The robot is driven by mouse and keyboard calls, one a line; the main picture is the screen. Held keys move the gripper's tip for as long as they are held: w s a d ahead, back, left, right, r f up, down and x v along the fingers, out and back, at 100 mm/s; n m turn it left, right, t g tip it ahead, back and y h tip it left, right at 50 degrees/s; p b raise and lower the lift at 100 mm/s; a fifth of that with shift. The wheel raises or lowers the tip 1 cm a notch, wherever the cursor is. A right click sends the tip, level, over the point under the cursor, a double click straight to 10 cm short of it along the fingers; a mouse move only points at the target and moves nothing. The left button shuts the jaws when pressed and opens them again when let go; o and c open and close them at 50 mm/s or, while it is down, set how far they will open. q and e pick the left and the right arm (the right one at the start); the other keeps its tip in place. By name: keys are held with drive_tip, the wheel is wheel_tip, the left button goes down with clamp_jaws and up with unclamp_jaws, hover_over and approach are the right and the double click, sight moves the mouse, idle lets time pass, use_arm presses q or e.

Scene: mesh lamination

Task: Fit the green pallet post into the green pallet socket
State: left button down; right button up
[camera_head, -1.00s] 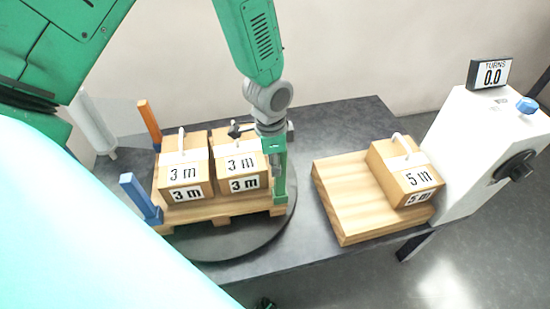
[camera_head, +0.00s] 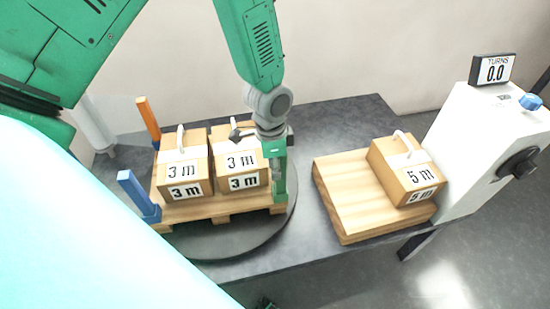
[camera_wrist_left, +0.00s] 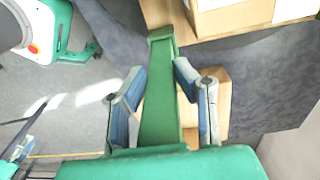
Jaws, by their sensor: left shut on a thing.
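My left gripper (camera_head: 271,134) is shut on the green pallet post (camera_head: 279,180) and holds it upright at the near right corner of the wooden pallet (camera_head: 222,208). In the left wrist view the green post (camera_wrist_left: 160,95) runs between the two blue-padded fingers (camera_wrist_left: 160,80). Its far end meets a slightly wider green part (camera_wrist_left: 160,35) at the pallet's edge; I cannot tell whether this is the green socket or the post's own end. How deep the post sits is hidden. My right gripper is not in view.
Two 3 m boxes (camera_head: 184,192) stand on the pallet, close to the post. A blue post (camera_head: 139,195) and an orange post (camera_head: 149,120) stand at its left corners. To the right are a board (camera_head: 345,205), a 5 m box (camera_head: 415,188) and a white crank machine (camera_head: 462,150).

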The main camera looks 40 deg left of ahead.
use_arm(q)
drive_tip(key=shift+f, duration=0.25)
drive_tip(key=c, duration=1.2)
unclamp_jaws()
drive_tip(key=shift+r, duration=0.15)
drive_tip(key=r, duration=1.1)
drive_tip(key=shift+a+r, duration=0.35)
drive_tip(key=shift+a, duration=0.05)
